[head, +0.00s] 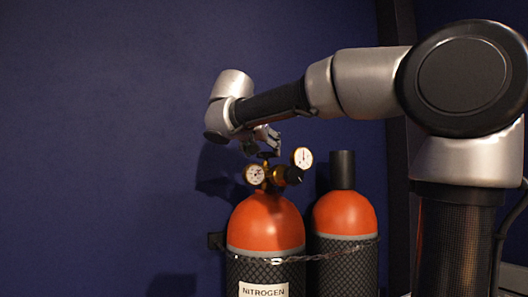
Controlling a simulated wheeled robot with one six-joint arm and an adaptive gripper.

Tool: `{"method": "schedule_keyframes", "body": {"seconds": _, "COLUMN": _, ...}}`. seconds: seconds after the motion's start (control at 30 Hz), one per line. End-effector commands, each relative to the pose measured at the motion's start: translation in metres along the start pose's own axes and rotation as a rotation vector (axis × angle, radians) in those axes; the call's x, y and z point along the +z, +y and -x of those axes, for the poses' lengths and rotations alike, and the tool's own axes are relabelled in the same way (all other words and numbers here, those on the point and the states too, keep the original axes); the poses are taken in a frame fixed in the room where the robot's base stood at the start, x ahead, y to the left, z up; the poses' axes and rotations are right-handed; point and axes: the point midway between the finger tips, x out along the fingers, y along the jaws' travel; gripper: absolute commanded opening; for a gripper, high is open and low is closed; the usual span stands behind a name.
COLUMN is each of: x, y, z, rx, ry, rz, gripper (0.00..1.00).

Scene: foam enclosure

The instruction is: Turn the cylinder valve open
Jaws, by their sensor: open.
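A cylinder labelled NITROGEN (265,226) stands upright, with an orange shoulder and a dark mesh-covered body. On its top sits a brass valve and regulator (274,175) with two round gauges, the left gauge (254,175) and the right gauge (303,157). A dark valve handwheel (268,155) shows at the very top, partly hidden by the fingers. My gripper (262,146) points down just above the handwheel, with its jaws open. I cannot tell whether the fingers touch the wheel.
A second orange-topped cylinder (344,214) with a black cap (342,169) stands close on the right. A chain (330,254) runs across both cylinders. A dark blue wall (110,120) is behind. The space left of the cylinders looks clear.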

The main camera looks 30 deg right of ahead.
Motion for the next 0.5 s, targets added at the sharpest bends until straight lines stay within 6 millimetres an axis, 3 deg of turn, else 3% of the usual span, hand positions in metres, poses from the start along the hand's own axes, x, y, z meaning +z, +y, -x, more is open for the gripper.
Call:
{"method": "schedule_keyframes", "body": {"seconds": 0.2, "x": 0.0, "y": 0.0, "z": -0.023, "rx": 0.001, "ry": 0.0, "rz": 0.0, "gripper": 0.69}}
{"method": "schedule_keyframes", "body": {"seconds": 0.5, "x": 0.0, "y": 0.0, "z": -0.025, "rx": -0.002, "ry": 0.0, "rz": 0.001, "gripper": 0.67}}
